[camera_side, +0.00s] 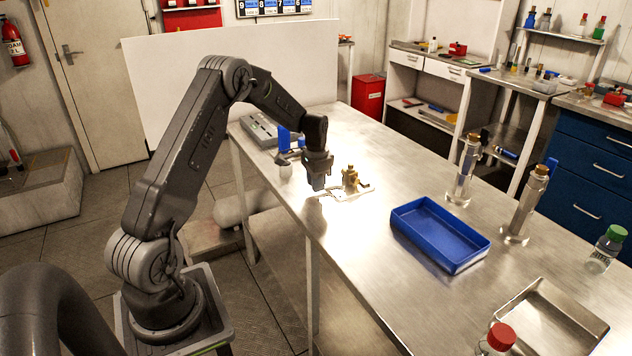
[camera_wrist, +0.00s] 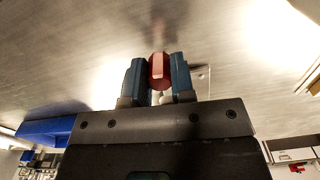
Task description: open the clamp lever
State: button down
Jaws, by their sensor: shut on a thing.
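The clamp (camera_side: 350,179) is a small brass-coloured fixture on a pale base plate (camera_side: 352,194) on the steel bench. My gripper (camera_side: 318,183) is low over the bench, just left of the brass part in the side view. In the wrist view my gripper (camera_wrist: 157,72) has its two blue fingers on either side of the red end of the clamp lever (camera_wrist: 159,69) and is shut on it. The lever is hidden behind my gripper in the side view, so its angle is hard to tell.
A blue tray (camera_side: 481,246) lies right of the clamp. Two clear cylinders (camera_side: 463,172) (camera_side: 521,212) stand beyond it. A grey device (camera_side: 262,130) and a blue-topped item (camera_side: 284,140) stand behind my gripper. A metal tray (camera_side: 558,318) and a red-capped bottle (camera_side: 498,340) are at the front.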

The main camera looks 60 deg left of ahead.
jog(key=shift+a, duration=0.15)
jog(key=shift+w+a+m, duration=0.15)
jog(key=shift+a+m, duration=0.3)
jog(key=shift+m, duration=0.35)
jog(key=shift+w+a+m, duration=0.15)
jog(key=shift+a+m, duration=0.25)
jog(key=shift+m, duration=0.4)
jog(key=shift+w+a+r+m, duration=0.1)
jog(key=shift+w+a+m, duration=0.2)
jog(key=shift+m, duration=0.35)
jog(key=shift+w+a+m, duration=0.1)
jog(key=shift+a+m, duration=0.3)
jog(key=shift+m, duration=0.25)
jog(key=c, duration=1)
grip_release()
jog(key=shift+o, duration=0.2)
notch_tip(320, 180, up, 14)
